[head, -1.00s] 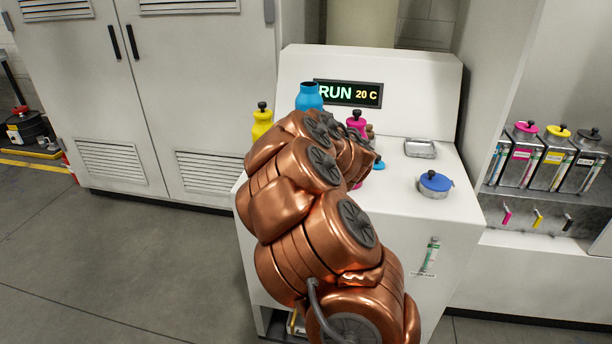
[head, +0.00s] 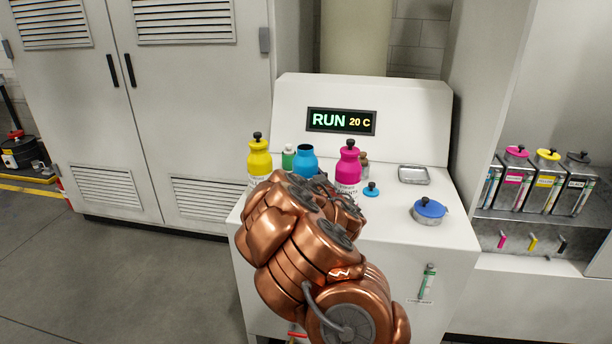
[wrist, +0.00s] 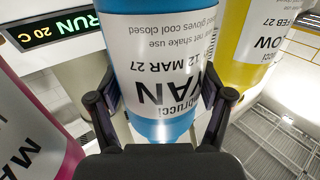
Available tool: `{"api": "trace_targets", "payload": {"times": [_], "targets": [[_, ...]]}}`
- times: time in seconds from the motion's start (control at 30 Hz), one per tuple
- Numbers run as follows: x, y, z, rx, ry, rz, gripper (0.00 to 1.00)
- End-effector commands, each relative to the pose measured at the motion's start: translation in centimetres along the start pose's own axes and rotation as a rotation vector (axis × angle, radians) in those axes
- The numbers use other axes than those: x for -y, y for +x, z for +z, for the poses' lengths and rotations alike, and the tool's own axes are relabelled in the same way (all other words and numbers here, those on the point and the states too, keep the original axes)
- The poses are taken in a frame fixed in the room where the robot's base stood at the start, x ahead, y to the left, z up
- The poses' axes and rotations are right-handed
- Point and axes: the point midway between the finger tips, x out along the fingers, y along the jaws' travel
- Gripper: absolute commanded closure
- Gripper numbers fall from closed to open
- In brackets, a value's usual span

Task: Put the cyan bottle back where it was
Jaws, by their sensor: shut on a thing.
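The cyan bottle (head: 305,160) is open at the top, with no cap on it, and stands upright between the yellow bottle (head: 259,160) and the magenta bottle (head: 347,169). The wrist view shows its label upside down on the cyan bottle (wrist: 160,60). My gripper (wrist: 162,103) is shut on the bottle, one finger on each side. In the head view my arm hides the gripper and the bottle's base, so I cannot tell whether it touches the machine top. The cyan cap (head: 371,189) lies on the machine top, right of the magenta bottle.
A metal tray (head: 414,175) and a blue-lidded round container (head: 428,211) sit to the right. The RUN display panel (head: 341,121) rises behind.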

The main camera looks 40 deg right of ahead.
Motion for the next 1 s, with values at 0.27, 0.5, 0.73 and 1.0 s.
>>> {"api": "trace_targets", "payload": {"times": [0.27, 0.5, 0.73, 1.0], "targets": [[0.06, 0.03, 0.06, -0.002, 0.000, -0.001, 0.91], [0.06, 0.03, 0.26, -0.001, -0.001, -0.002, 0.11], [0.06, 0.03, 0.26, -0.001, 0.000, -0.001, 0.11], [0.04, -0.88, -0.01, -0.002, -0.002, -0.002, 0.11]]}}
